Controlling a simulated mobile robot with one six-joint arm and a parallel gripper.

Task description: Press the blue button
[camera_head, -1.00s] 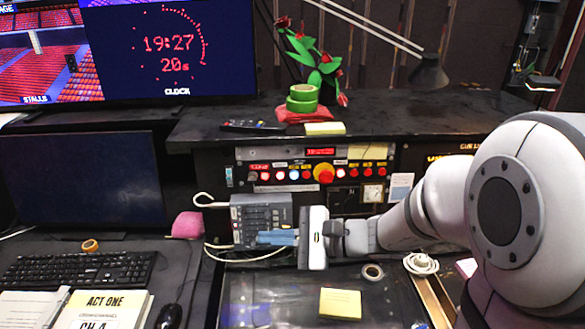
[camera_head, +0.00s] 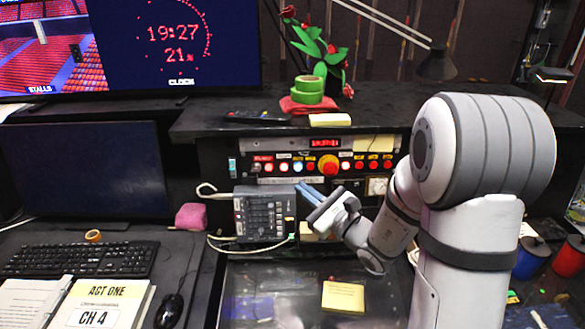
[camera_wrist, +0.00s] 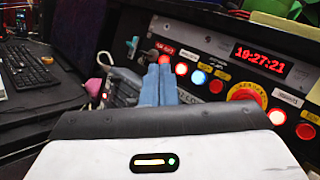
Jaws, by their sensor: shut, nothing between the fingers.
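The blue button (camera_head: 298,167) is a small lit, pale blue button in a row on the black control panel (camera_head: 232,150). In the wrist view the blue button (camera_wrist: 198,77) glows to the right of my fingertips. My gripper (camera_head: 305,188) has its blue fingers together with nothing between them. It points up and left at the panel, below the button row. In the wrist view my gripper (camera_wrist: 159,68) reaches up at the left end of the row, partly covering a red button. Contact with the panel cannot be told.
A large red mushroom button (camera_wrist: 246,96) on a yellow base, a white button (camera_wrist: 182,69) and several red buttons share the row. A grey mixer box (camera_head: 264,215) stands below the panel, left of my gripper. Green tape rolls (camera_head: 309,90) sit on the shelf above.

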